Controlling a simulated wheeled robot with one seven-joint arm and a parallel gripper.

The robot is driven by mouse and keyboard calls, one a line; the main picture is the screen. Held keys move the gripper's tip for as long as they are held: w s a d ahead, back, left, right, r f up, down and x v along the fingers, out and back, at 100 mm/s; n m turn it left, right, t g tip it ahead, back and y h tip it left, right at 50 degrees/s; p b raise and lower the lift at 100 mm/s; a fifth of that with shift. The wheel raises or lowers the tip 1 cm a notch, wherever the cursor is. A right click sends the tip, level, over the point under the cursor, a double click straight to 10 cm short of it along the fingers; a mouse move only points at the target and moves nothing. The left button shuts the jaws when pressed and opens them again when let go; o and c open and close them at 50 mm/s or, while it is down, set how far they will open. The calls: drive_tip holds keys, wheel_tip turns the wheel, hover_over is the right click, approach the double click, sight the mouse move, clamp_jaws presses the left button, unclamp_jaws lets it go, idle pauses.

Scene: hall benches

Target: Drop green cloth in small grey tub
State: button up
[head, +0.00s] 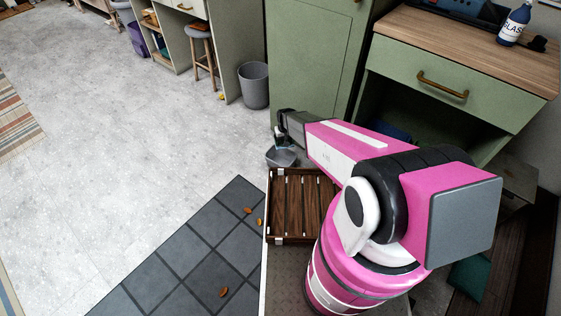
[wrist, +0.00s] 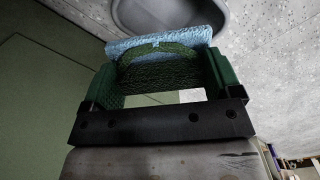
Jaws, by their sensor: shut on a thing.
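My gripper (wrist: 160,80) is shut on the green cloth (wrist: 160,68), a dark green knitted piece held between its green fingers. A light blue textured band (wrist: 150,42) shows along the cloth's far side; I cannot tell if it belongs to the cloth. A grey rounded container (wrist: 205,14), apparently this tub, shows beyond the cloth in the wrist view. The tub's inside is mostly hidden.
A slatted wooden crate (head: 300,238) stands close in front of the tub. A taller grey bin (head: 254,84) is farther back beside green cabinets (head: 315,55). A wooden stool (head: 201,50) stands beyond. The pale floor to the left is mostly clear.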

drive_tip(key=shift+f, duration=2.4)
drive_tip(key=o, duration=0.7)
drive_tip(key=shift+r, duration=0.1)
